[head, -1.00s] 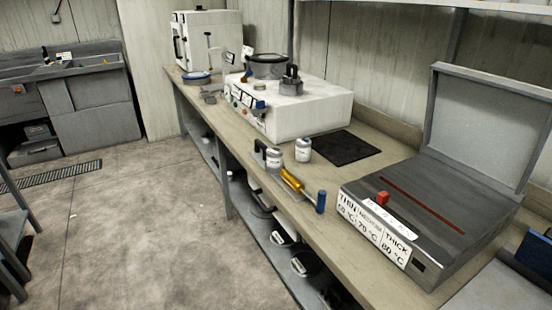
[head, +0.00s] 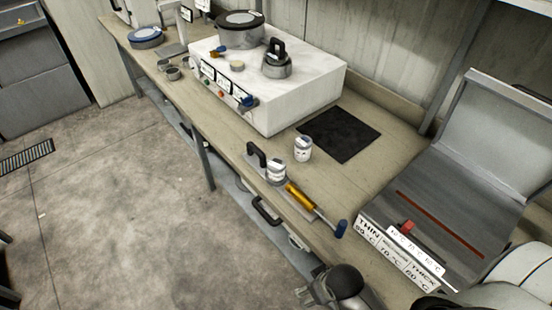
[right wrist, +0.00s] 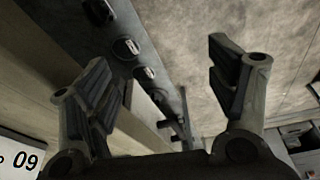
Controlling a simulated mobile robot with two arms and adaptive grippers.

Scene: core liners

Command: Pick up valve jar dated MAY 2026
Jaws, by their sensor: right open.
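Two small jars with white labels stand upright on the bench in the head view. One jar (head: 303,148) stands near the black mat; the other jar (head: 277,171) stands nearer the bench's front edge, beside a black handle (head: 257,155). The dates on their labels are too small to read, so I cannot tell which is MAY 2026. My right gripper (head: 315,291) is at the bottom of the head view, below and apart from both jars. In the right wrist view its fingers (right wrist: 160,95) are spread wide with nothing between them. My left gripper is not in view.
A yellow tool with a blue end (head: 302,196) lies beside the nearer jar. A white machine (head: 300,90) stands behind, and a grey heater box with an open lid (head: 440,205) is at right. The black mat (head: 341,134) is bare. Pan-like items hang or sit under the bench.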

